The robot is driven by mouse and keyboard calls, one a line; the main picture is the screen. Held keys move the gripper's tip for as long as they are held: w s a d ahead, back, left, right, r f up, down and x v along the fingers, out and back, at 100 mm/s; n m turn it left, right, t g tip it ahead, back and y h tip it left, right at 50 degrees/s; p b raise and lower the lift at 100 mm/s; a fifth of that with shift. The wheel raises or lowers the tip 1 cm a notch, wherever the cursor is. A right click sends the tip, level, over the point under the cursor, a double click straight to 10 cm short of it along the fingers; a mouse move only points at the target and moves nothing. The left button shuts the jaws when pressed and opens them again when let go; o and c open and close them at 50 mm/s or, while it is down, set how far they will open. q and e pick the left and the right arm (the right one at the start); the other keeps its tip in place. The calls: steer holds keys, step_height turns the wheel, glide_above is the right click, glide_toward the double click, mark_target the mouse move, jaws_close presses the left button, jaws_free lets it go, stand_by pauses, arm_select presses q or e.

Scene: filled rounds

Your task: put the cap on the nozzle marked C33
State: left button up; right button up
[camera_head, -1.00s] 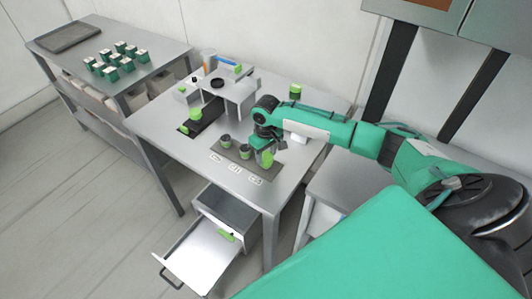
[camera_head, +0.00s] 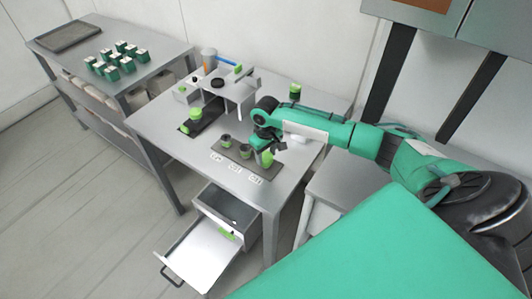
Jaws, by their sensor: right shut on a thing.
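My right gripper (camera_head: 266,146) reaches down over the right end of a dark strip (camera_head: 237,158) on the middle table. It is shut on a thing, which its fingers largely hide. A lime-green piece (camera_head: 267,159) shows right under the fingers; I cannot tell whether it is the cap alone or touches a nozzle. Two dark round nozzles (camera_head: 227,141) (camera_head: 245,151) stand on the strip to its left. White labels (camera_head: 235,167) lie along the strip's front, too small to read. My left gripper is not in view.
A grey stand (camera_head: 235,92) is behind the strip, with a green-topped piece (camera_head: 195,115) on a dark mat. A dark-green jar (camera_head: 295,91) stands at the back right. An open drawer (camera_head: 205,250) juts out below. Green-and-white boxes (camera_head: 120,58) stand on the left table.

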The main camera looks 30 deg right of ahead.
steer(key=o, duration=0.5)
steer(key=shift+f, duration=0.15)
steer(key=o, duration=1)
step_height(320, 180, up, 7)
steer(key=p, duration=0.8)
steer(key=shift+a, duration=0.1)
